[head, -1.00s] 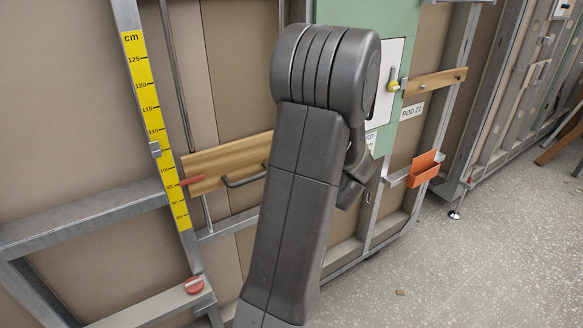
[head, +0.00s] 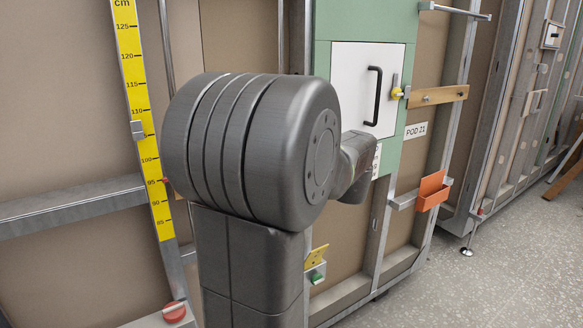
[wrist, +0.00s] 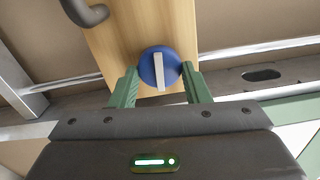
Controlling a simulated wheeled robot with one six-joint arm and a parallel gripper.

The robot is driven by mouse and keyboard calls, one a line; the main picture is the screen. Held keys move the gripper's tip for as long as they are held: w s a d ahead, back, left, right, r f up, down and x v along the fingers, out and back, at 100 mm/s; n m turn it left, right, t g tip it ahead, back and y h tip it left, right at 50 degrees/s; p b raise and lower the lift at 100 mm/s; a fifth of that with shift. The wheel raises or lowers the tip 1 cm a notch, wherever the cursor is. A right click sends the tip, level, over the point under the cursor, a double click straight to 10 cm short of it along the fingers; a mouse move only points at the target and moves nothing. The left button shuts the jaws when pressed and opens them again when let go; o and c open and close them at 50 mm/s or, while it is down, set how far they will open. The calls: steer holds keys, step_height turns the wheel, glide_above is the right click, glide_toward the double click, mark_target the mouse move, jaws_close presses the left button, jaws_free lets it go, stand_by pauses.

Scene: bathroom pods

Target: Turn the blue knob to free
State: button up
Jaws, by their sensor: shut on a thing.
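The blue knob (wrist: 147,69) is a round disc with a white bar across its face, set on a wooden board (wrist: 143,25). In the wrist view the bar runs nearly upright, tilted slightly. My gripper (wrist: 161,82) has its two green fingers on either side of the knob's lower part, shut on it. In the head view my own arm hides the knob and the gripper. No marking for free is readable near the knob.
A dark handle (wrist: 85,12) is on the same board. A red knob (head: 174,311) is low at left.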

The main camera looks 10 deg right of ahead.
steer(key=shift+n+b, duration=0.5)
steer(key=shift+b, duration=0.2)
steer(key=shift+r, duration=0.1)
steer(key=o, duration=1)
steer(key=shift+c, duration=0.2)
steer(key=p+v, duration=0.1)
steer(key=v, duration=1.2)
steer(key=shift+s, duration=0.4)
steer(key=shift+w+d, duration=0.1)
